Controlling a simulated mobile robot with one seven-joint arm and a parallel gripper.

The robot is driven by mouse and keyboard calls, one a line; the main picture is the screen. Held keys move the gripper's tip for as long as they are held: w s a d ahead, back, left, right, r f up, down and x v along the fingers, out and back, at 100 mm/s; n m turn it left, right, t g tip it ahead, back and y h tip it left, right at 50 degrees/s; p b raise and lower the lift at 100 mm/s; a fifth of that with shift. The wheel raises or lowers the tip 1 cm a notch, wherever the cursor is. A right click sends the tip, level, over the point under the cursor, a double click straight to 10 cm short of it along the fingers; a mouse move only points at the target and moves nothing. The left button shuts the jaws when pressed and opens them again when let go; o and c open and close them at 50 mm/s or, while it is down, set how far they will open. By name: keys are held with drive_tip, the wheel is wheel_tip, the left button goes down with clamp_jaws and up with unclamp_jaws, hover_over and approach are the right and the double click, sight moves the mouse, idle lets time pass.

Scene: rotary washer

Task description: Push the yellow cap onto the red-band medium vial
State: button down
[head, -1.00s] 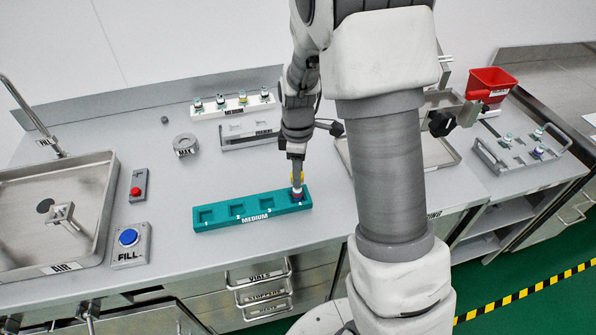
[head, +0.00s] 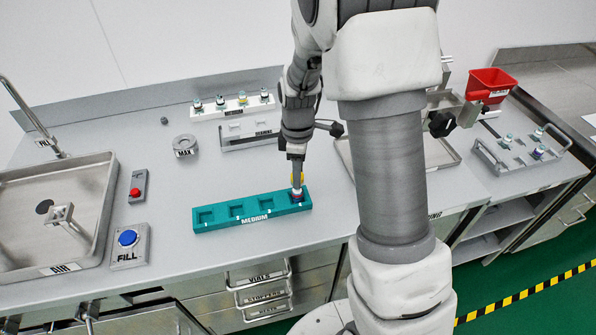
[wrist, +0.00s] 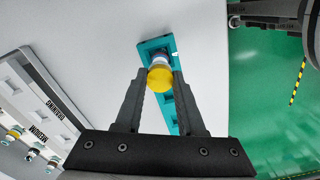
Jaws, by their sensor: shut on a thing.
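The yellow cap (wrist: 160,78) is between the two fingertips of my gripper (head: 297,180). My gripper is shut on it. The medium vial (head: 297,193) stands upright directly below, in slot 4 at the right end of the teal MEDIUM rack (head: 222,222). Its light top and a small dark red part show in the head view. In the wrist view the vial (wrist: 158,61) is partly hidden behind the cap. The cap is at the vial's mouth, but I cannot tell how far down it sits.
Slots 1 to 3 of the teal rack look empty. A white rack (head: 233,111) with several vials and a grey DRAINING rack (head: 250,142) stand behind. The sink (head: 105,170) and FILL button (head: 128,238) are at left.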

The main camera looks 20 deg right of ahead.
drive_tip(key=shift+f+b, duration=0.65)
drive_tip(key=shift+f, duration=0.25)
idle(0.8)
drive_tip(key=shift+c, duration=2.2)
unclamp_jaws()
drive_tip(key=shift+r, duration=0.1)
wheel_tip(320, 180, up, 18)
drive_tip(key=f+p, duration=0.1)
drive_tip(key=s+r+m+t, duration=0.2)
drive_tip(key=s+m, duration=0.4)
drive_tip(key=s, duration=0.4)
drive_tip(key=s+r+m+t, duration=0.3)
drive_tip(key=s+m, duration=0.4)
drive_tip(key=s, duration=0.3)
drive_tip(key=shift+s+r+m+t, duration=0.2)
drive_tip(key=shift+r+m+t, duration=0.1)
drive_tip(key=shift+r, duration=0.55)
